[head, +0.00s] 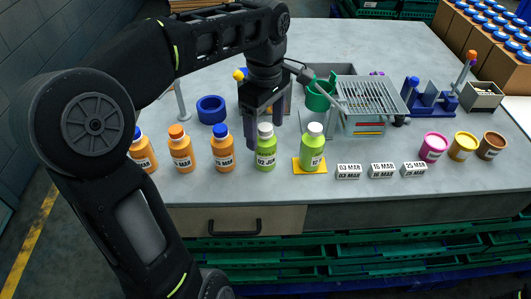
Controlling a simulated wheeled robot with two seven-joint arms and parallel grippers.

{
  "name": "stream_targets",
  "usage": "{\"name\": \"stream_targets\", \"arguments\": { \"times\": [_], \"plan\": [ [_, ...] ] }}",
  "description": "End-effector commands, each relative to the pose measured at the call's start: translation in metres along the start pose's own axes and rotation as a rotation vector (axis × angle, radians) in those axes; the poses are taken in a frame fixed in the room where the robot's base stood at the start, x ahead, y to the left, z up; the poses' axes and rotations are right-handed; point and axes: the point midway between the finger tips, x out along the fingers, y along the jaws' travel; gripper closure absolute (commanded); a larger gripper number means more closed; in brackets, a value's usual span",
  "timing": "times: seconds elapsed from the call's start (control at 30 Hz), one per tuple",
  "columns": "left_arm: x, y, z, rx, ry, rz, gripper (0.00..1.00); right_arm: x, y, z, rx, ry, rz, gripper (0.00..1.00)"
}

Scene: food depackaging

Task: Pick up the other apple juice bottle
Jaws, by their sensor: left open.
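Two green apple juice bottles with pale caps stand upright near the table's front edge. One bottle (265,155), with a white date label that seems to read 02 JUN, stands on the bare table. The other bottle (312,150) stands to its right on a yellow mat (297,167). My left gripper (265,138) points down with its fingers apart, at the cap of the bottle on the bare table. One finger shows on each side of that bottle's top. Whether they touch it I cannot tell. My right gripper is not in view.
Orange juice bottles (181,152) stand in a row to the left. Date blocks (382,171) and small round-lidded jars (433,148) are to the right. Behind are a blue ring (211,109), a green cup (319,98) and a wire rack (370,95). The back of the table is mostly clear.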

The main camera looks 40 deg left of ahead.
Motion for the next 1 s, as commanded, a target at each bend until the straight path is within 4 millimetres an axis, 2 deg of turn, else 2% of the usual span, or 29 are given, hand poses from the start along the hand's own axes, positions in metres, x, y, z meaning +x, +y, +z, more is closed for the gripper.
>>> {"name": "stream_targets", "arguments": {
  "times": [0.27,0.6,1.0],
  "plan": [
    [0.006,-0.001,0.000,0.000,-0.001,-0.004,0.24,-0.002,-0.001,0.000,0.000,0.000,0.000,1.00],
    [0.049,-0.001,0.001,0.001,0.000,-0.002,0.24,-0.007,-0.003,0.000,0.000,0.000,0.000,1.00],
    [0.051,-0.001,0.001,0.001,0.000,0.000,0.24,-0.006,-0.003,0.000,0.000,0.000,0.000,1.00]
  ]
}}
